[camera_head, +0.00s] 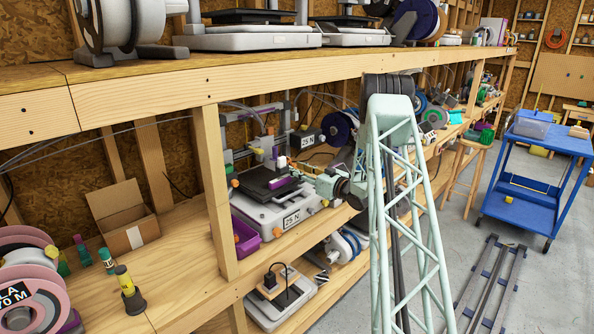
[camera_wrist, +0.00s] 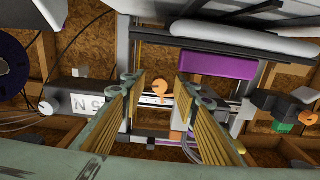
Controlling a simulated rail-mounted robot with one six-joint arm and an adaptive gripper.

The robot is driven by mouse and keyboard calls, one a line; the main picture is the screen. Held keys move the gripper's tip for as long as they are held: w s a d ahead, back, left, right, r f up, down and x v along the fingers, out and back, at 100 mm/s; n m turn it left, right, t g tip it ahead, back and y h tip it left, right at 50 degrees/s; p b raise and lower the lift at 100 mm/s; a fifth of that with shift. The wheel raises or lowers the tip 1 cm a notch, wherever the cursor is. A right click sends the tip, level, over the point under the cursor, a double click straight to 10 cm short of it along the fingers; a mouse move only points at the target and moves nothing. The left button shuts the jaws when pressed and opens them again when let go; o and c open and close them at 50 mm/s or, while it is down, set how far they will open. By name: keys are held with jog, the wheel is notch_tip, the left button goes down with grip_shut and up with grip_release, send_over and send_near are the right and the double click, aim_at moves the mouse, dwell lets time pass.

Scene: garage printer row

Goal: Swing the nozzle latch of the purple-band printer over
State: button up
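The printer with the purple band (camera_head: 268,211) stands on the middle shelf, with a dark bed, a white base and a "25 N" label. In the wrist view a purple bar (camera_wrist: 218,65) lies just beyond my right finger. My gripper (camera_head: 299,171) reaches in from the right beside the print head. In the wrist view my gripper (camera_wrist: 160,82) is open, its ribbed yellow pads apart and nothing held. A small orange rounded part (camera_wrist: 160,88) appears between the fingertips, apart from both pads. I cannot tell for certain whether it is the nozzle latch.
A wooden post (camera_head: 213,190) and the upper shelf beam (camera_head: 270,75) frame the printer bay. A purple bin (camera_head: 245,240) sits left of the printer, and an open cardboard box (camera_head: 124,217) further left. A control box with a knob (camera_wrist: 62,102) is at left in the wrist view.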

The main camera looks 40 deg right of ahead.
jog(key=shift+c, duration=0.5)
jog(key=c, duration=0.7)
jog(key=shift+c, duration=0.2)
jog(key=shift+d+r+n+b, duration=0.1)
jog(key=shift+r+n+b, duration=0.1)
jog(key=shift+n+b, duration=0.45)
jog(key=r+n+b, duration=0.1)
jog(key=n+b, duration=0.1)
jog(key=b, duration=0.1)
jog(key=shift+d+r+n+b, duration=0.1)
jog(key=shift+n+b, duration=0.15)
jog(key=shift+b, duration=0.05)
notch_tip(320, 180, up, 5)
jog(key=a+n+b, duration=0.3)
jog(key=n+b, duration=0.5)
jog(key=n, duration=0.4)
jog(key=shift+r+b, duration=0.2)
jog(key=shift+b, duration=0.1)
jog(key=shift+s, duration=0.1)
